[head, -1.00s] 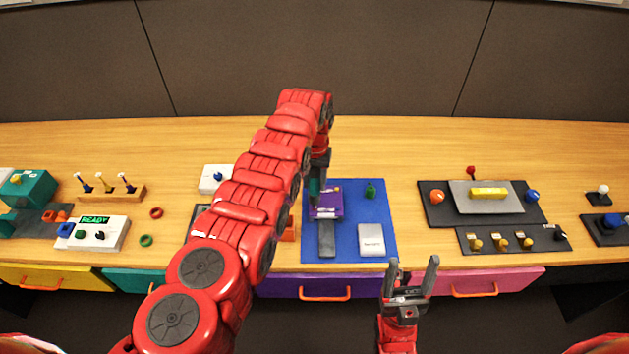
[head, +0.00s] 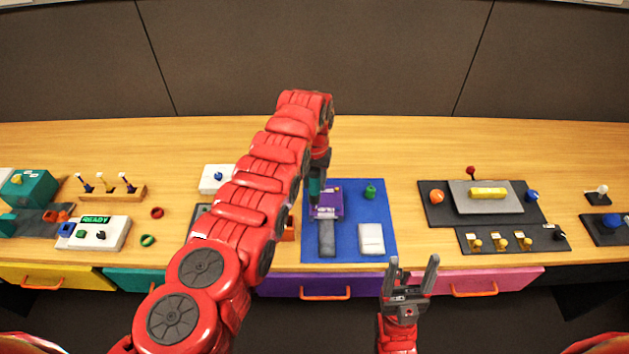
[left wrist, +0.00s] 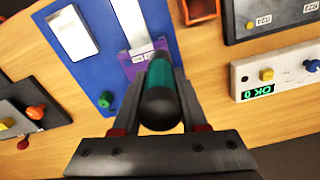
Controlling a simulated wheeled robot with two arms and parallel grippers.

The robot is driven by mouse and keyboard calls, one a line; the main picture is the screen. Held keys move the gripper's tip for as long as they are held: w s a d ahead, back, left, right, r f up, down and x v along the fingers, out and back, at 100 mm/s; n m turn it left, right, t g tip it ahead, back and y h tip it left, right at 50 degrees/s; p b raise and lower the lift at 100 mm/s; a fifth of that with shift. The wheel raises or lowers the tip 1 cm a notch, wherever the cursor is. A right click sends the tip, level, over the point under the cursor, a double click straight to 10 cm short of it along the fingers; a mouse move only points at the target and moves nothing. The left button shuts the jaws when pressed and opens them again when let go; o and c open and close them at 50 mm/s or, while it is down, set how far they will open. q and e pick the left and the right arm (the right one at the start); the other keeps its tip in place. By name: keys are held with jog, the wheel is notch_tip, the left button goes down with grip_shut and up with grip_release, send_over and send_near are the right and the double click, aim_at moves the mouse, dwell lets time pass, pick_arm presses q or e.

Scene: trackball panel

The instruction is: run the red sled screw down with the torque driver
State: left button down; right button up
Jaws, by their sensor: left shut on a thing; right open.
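My left gripper (head: 319,168) is shut on the torque driver (head: 315,189), a teal and black tool that also fills the middle of the left wrist view (left wrist: 162,95). The driver stands over the purple sled (head: 329,204) on the blue mat (head: 385,222). The purple sled shows behind the driver in the left wrist view (left wrist: 135,66). The red screw is not visible; the driver and gripper hide that spot, so I cannot tell whether the tip touches it. My right gripper (head: 411,275) is open and empty, in front of the table edge.
A grey rail (head: 327,238), a white block (head: 371,239) and a green knob (head: 370,191) are on the mat. A white box with an "OK 0" display (left wrist: 258,92) shows in the left wrist view. A black panel (head: 435,212) stands right of the mat. The back table is clear.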

aim_at(315, 168)
pick_arm(q)
jog(key=shift+s+f+b, duration=0.15)
jog(key=shift+f+b, duration=0.35)
jog(key=shift+f, duration=0.05)
dwell(2.3)
jog(key=shift+r+p, duration=0.95)
jog(key=shift+r, duration=0.3)
jog(key=shift+r+p, duration=0.3)
jog(key=shift+r, duration=1.55)
